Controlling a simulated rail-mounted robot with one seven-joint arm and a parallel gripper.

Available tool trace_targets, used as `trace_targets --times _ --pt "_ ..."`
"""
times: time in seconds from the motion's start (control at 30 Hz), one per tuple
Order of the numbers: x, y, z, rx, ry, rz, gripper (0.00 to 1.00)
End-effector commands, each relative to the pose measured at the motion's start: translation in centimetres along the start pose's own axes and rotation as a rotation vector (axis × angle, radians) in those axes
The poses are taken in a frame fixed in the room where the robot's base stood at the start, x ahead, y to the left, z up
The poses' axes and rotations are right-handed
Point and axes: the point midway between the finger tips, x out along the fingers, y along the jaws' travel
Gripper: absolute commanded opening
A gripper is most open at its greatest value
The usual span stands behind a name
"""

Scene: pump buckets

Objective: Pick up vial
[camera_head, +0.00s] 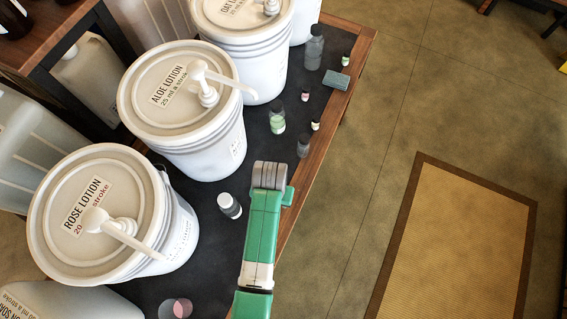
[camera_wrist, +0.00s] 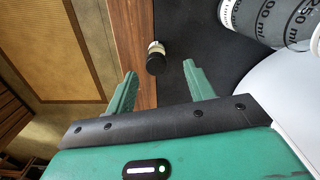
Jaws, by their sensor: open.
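A small vial (camera_wrist: 155,58) with a black cap and a pale label shows in the wrist view. It is just beyond my gripper (camera_wrist: 160,70), between the lines of the two green fingers, near where the black mat meets the wooden edge. My gripper is open with nothing between its fingers. In the head view my gripper (camera_head: 288,196) is over the table's right edge, its fingers mostly hidden. Small vials there include one with a pale label (camera_head: 316,124), one with a pink label (camera_head: 304,95) and one with a green label (camera_head: 346,60). I cannot tell which matches.
Large white pump buckets labelled rose (camera_head: 60,225) and aloe (camera_head: 205,150) stand left of my gripper. A white-capped bottle (camera_head: 230,205), a green-labelled bottle (camera_head: 277,122) and a grey bottle (camera_head: 304,147) stand nearby. A graduated container (camera_wrist: 262,20) is at the wrist view's upper right.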

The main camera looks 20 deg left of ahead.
Motion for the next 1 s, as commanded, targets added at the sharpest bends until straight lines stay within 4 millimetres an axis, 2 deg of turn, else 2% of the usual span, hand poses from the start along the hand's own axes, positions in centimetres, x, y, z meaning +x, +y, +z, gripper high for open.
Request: trace_targets --times 0.1,0.27,0.5,0.6,0.8,1.0 --pt "1.6 0.1 0.0 0.001 -0.001 0.0 0.53" --pt "2.5 0.1 -0.1 0.001 0.002 0.0 0.53" --pt "6.6 0.5 0.1 0.0 0.002 -0.001 0.53" --pt "7.2 0.5 0.1 0.0 0.003 -0.001 0.53" --pt "7.2 0.5 0.1 0.0 0.005 -0.001 0.53" --pt "7.2 0.6 0.1 0.0 0.005 -0.001 0.14"
